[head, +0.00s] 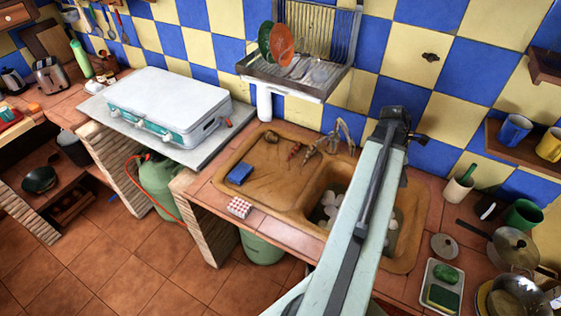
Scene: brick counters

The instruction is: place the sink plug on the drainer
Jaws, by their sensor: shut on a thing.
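The drainer (262,170) is the brown ribbed board on the left of the sink. A blue sponge, a small brown round thing and a few small tools lie around it. My pale green arm crosses the right of the picture, over the right part of the sink. The dark end of my gripper (407,128) shows in front of the tiled wall, right of the tap. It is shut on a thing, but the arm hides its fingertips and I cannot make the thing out. I cannot pick out the sink plug for certain.
The sink basin (334,203) holds pale round things, partly behind my arm. A plate rack (310,50) hangs above the drainer. A white case (165,100) stands on the left counter. Cups, pans and a sponge tray (441,285) crowd the right. The drainer's middle is clear.

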